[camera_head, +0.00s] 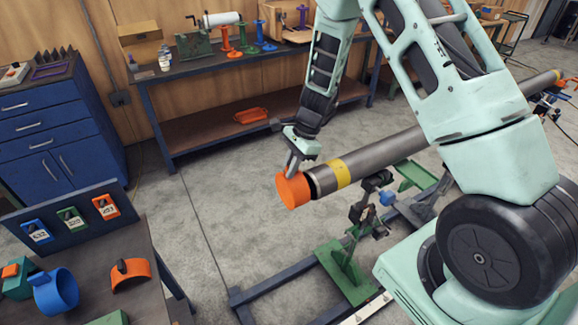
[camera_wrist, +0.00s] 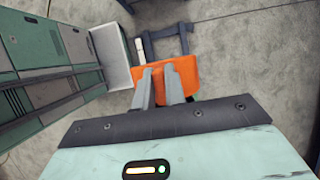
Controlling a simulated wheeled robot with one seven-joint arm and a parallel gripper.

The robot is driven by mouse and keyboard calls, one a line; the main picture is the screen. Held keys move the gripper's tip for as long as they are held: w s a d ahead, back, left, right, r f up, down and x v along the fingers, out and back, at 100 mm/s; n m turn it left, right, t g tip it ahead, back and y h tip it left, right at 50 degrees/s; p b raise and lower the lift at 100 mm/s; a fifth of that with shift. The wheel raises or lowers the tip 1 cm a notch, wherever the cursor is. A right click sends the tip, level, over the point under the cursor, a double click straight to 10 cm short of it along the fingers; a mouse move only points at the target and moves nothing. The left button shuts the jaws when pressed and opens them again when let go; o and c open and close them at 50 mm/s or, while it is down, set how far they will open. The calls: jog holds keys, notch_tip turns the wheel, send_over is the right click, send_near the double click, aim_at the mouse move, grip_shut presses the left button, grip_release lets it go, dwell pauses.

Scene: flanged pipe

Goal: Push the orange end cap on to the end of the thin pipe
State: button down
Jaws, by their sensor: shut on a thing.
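The orange end cap (camera_head: 293,191) is in my gripper (camera_head: 291,170), at the left end of the grey pipe (camera_head: 390,152). The pipe slopes up to the right and has a yellow band (camera_head: 339,173) near this end. The cap is close to the pipe's end and roughly in line with it. A dark strip shows between cap and pipe; I cannot tell whether they touch. In the wrist view, the two fingers of my gripper (camera_wrist: 157,73) are shut on the orange cap (camera_wrist: 190,72). The pipe's end face is hidden.
A green and dark stand (camera_head: 345,270) is under the pipe. A side table (camera_head: 125,245) with orange and blue clamp pieces is at lower left. A workbench (camera_head: 240,60) and a blue drawer cabinet (camera_head: 50,125) stand behind. The floor left of the cap is clear.

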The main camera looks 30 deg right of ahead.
aim_at(313, 173)
jog(key=shift+d+f+b, duration=0.2)
jog(key=shift+f+b, duration=0.25)
jog(key=shift+f, duration=0.2)
jog(key=shift+d+f+b, duration=0.15)
jog(key=shift+f+b, duration=0.3)
jog(key=shift+f, duration=0.15)
jog(key=shift+d+r, duration=0.1)
jog(key=shift+d, duration=0.7)
jog(key=shift+d, duration=2.85)
dwell(0.5)
jog(key=c, duration=1.4)
grip_release()
jog(key=shift+o, duration=0.2)
jog(key=shift+r+p, duration=2.3)
jog(key=shift+r, duration=0.7)
jog(key=shift+a, duration=0.1)
